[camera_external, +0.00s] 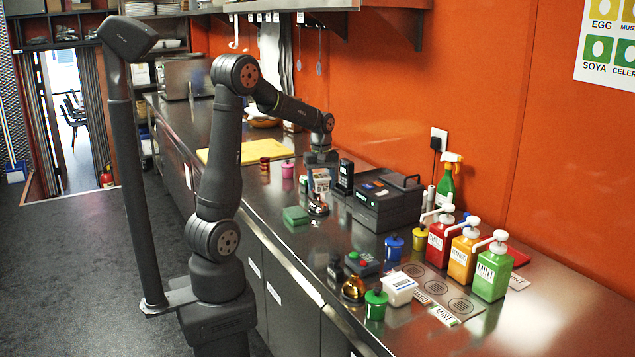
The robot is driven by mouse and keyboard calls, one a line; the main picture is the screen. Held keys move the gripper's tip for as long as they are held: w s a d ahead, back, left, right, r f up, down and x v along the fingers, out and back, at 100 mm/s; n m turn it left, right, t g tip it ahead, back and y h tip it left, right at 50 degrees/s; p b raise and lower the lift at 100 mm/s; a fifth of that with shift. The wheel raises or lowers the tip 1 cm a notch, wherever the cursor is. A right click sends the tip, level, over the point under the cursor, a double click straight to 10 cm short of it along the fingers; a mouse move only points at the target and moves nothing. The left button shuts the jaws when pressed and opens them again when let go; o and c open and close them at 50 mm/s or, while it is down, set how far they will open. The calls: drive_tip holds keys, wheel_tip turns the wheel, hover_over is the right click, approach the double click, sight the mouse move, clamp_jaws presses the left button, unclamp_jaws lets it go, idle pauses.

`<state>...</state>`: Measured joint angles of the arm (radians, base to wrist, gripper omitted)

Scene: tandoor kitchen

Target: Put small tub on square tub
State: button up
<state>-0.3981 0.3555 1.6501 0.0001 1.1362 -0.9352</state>
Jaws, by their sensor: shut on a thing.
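My gripper (320,168) points down over the middle of the steel counter. It is shut on what looks like the small tub (321,183), white with a printed label. A dark and silver round item (318,208) is just below it; I cannot tell whether they touch. A white boxy tub with a label (399,289) stands nearer the front, apart from my gripper. A low green square container (296,216) sits left of the round item. I cannot tell for certain which of these two is the square tub.
A dark printer-like machine (385,200) and a black handset (345,176) stand close right of my gripper. Pump bottles (491,268) line the wall side. Small colourful jars (376,304) crowd the front. A yellow board (240,150) lies behind. Bare counter shows left of the machine.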

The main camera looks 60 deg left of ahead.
drive_tip(key=d+r+m, duration=0.3)
drive_tip(key=d+m, duration=0.5)
drive_tip(key=d, duration=2.2)
drive_tip(key=s+d+r+m, duration=0.1)
drive_tip(key=s+d+m, duration=0.3)
drive_tip(key=s+d, duration=0.55)
drive_tip(key=s+d+r+m, duration=0.1)
drive_tip(key=s+d+m, duration=0.35)
drive_tip(key=d, duration=0.85)
drive_tip(key=n, duration=0.1)
hover_over(399, 281)
wheel_tip(399, 281, down, 6)
drive_tip(key=shift+s+d+f, duration=0.1)
drive_tip(key=shift+f, duration=2.2)
drive_tip(key=shift+f, duration=0.15)
